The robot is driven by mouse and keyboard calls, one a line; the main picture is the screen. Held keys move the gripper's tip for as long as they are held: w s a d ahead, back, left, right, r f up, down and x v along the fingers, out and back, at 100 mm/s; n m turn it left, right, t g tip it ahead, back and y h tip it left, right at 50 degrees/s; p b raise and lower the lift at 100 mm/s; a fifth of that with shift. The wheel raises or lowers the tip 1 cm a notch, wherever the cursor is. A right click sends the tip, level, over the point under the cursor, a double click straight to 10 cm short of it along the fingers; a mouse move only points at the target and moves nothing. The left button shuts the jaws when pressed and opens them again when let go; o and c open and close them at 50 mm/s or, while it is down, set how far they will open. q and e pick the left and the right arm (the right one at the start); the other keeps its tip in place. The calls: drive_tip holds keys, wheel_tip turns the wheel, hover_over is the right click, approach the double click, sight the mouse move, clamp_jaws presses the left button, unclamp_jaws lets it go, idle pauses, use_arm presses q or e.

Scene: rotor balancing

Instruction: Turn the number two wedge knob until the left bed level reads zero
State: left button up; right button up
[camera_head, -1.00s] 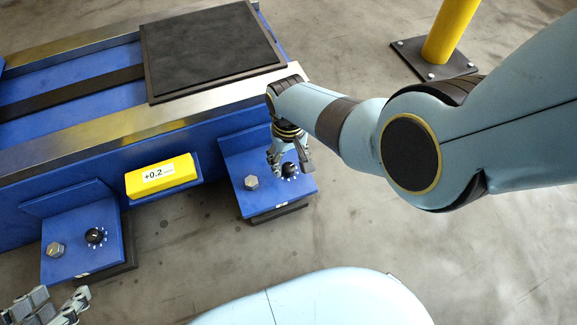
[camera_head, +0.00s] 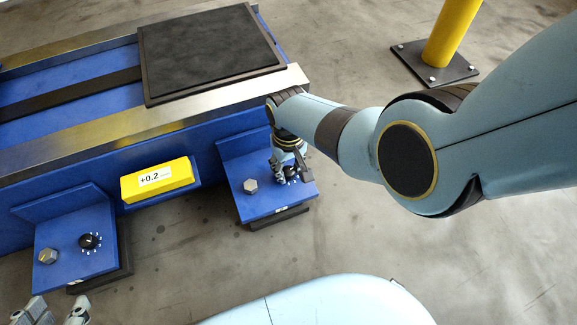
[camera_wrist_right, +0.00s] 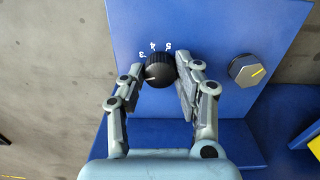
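A black wedge knob (camera_head: 291,173) sits on the right blue bracket (camera_head: 262,203). My right gripper (camera_head: 291,172) is down at this knob. A second black knob (camera_head: 89,241) is on the left bracket (camera_head: 75,262). The yellow level display (camera_head: 158,181) reads +0.2. My left gripper (camera_head: 52,312) is at the bottom left corner, partly cut off, fingers apart and empty.
A hex bolt (camera_head: 250,186) stands beside the right knob, and another bolt (camera_head: 48,256) beside the left knob. The blue bed with steel rails (camera_head: 100,130) carries a black plate (camera_head: 208,52). A yellow post (camera_head: 449,35) stands at the upper right. The floor in front is clear.

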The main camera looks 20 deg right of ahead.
sight(289, 170)
clamp_jaws()
drive_tip(key=shift+r+n+p, duration=0.15)
drive_tip(key=shift+n+p, duration=0.2)
drive_tip(key=shift+n, duration=0.35)
use_arm(q)
drive_tip(key=shift+w+a+r+g, duration=0.1)
drive_tip(key=shift+w+r+g, duration=0.1)
drive_tip(key=shift+r+g, duration=0.3)
use_arm(e)
drive_tip(key=shift+n, duration=1.1)
use_arm(q)
drive_tip(key=shift+f, duration=0.1)
use_arm(e)
drive_tip(key=o, duration=0.6)
unclamp_jaws()
drive_tip(key=shift+o, duration=0.2)
drive_tip(key=shift+r, duration=3.55)
